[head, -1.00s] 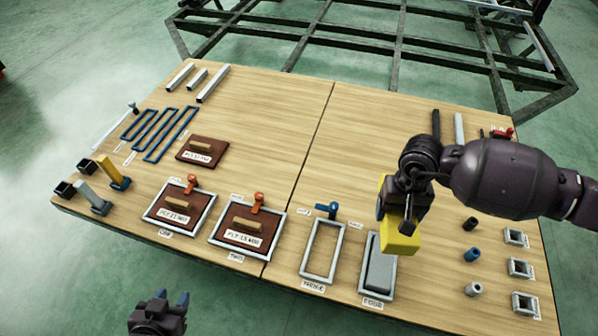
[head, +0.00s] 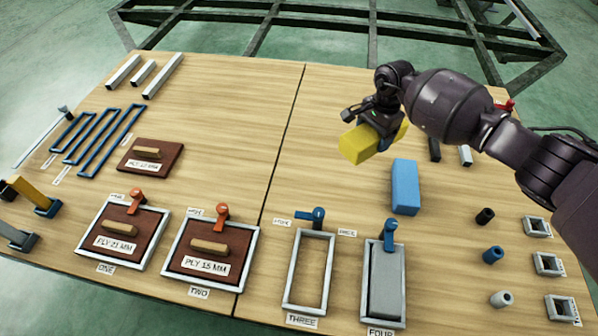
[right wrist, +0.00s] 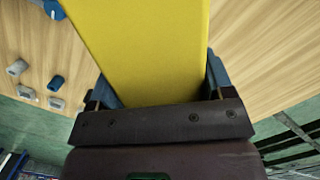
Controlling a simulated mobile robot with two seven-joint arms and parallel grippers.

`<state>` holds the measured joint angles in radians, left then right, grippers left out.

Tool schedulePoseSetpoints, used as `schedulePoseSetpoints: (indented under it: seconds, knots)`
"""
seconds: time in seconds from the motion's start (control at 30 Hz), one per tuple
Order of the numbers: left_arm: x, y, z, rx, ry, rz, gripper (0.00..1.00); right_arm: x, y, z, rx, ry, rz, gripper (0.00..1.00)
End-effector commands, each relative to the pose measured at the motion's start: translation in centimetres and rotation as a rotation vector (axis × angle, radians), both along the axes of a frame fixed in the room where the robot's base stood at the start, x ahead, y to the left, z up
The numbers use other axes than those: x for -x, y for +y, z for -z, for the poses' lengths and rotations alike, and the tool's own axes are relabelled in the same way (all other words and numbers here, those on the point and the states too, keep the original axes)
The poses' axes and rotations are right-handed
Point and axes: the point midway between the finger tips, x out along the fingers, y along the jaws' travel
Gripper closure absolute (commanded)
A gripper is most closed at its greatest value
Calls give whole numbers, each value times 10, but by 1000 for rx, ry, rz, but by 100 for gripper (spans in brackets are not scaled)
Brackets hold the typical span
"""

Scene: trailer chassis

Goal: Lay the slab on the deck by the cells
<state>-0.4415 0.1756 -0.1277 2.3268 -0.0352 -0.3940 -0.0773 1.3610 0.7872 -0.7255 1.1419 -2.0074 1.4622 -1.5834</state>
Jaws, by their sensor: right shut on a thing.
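My right gripper (head: 383,127) is shut on a long yellow block (head: 358,145) and holds it tilted above the deck (head: 330,110), a light wooden top. In the right wrist view the yellow block (right wrist: 150,40) lies between both fingers (right wrist: 160,85). Cells ONE (head: 85,228) and TWO (head: 172,248) hold brown panels with wooden handles. Cell THREE (head: 288,270) is an empty frame. Cell FOUR (head: 367,280) holds a grey slab (head: 387,285). My left gripper is out of view.
A blue block (head: 405,187) stands on the deck behind cell FOUR. A loose brown panel (head: 135,165), blue frames (head: 105,140) and grey bars (head: 143,72) lie left. Small cylinders (head: 485,215) and square sockets (head: 537,227) stand right. The middle back is clear.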

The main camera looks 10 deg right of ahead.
Motion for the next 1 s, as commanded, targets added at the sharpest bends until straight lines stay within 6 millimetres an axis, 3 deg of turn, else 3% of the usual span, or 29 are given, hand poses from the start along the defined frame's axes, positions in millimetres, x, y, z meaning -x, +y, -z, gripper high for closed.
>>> schedulePoseSetpoints:
  seconds: [0.17, 0.37, 0.7, 1.0]
  knots:
    - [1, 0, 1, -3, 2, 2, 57, 0, 0, 7, 0, 0, 0, 55]
    - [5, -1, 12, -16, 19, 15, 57, 3, 1, 52, -3, 10, 0, 55]
    - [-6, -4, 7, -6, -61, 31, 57, 3, 1, 124, -2, 9, 0, 55]
    - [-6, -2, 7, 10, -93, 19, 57, 1, 0, 145, -1, 0, -1, 55]
